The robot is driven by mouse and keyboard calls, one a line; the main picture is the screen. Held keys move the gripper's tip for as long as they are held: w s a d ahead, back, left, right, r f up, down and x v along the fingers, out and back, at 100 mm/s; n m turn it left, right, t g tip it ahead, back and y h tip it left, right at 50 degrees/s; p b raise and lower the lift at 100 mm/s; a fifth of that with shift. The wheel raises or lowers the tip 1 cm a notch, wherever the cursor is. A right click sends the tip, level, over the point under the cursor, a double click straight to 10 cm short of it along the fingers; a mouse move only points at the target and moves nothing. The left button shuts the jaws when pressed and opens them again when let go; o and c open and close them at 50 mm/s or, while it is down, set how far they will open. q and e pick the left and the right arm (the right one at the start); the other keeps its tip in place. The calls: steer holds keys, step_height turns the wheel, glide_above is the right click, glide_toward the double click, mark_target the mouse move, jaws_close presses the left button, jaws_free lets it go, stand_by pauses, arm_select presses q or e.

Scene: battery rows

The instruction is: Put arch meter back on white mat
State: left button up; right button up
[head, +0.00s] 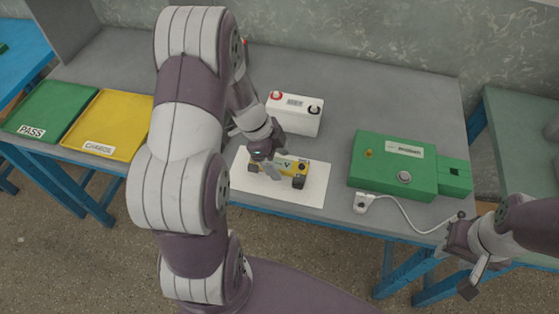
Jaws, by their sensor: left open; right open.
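The white mat (268,190) lies near the table's front edge. The arch meter (297,167), yellow with a "V" mark and dark feet at its ends, stands on the mat. My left gripper (264,172) is open, directly over the left part of the meter, and covers some of it. I cannot tell whether its fingers touch the meter. My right gripper (486,278) is open and empty beyond the table's front edge at the lower right.
A white battery (294,115) with red and black terminals stands behind the mat. A green tester (388,176) is to the right, with a white plug (363,203) and cable before it. A green PASS tray (53,105) and yellow tray (108,122) are at left.

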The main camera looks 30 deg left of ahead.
arm_select(q)
steer(key=v, duration=1)
steer(key=s+d+n+y, duration=0.4)
steer(key=s+d+n, duration=0.4)
steer(key=n, duration=0.7)
steer(key=shift+d+f, duration=0.5)
steer(key=shift+d, duration=0.1)
steer(key=shift+s, duration=0.1)
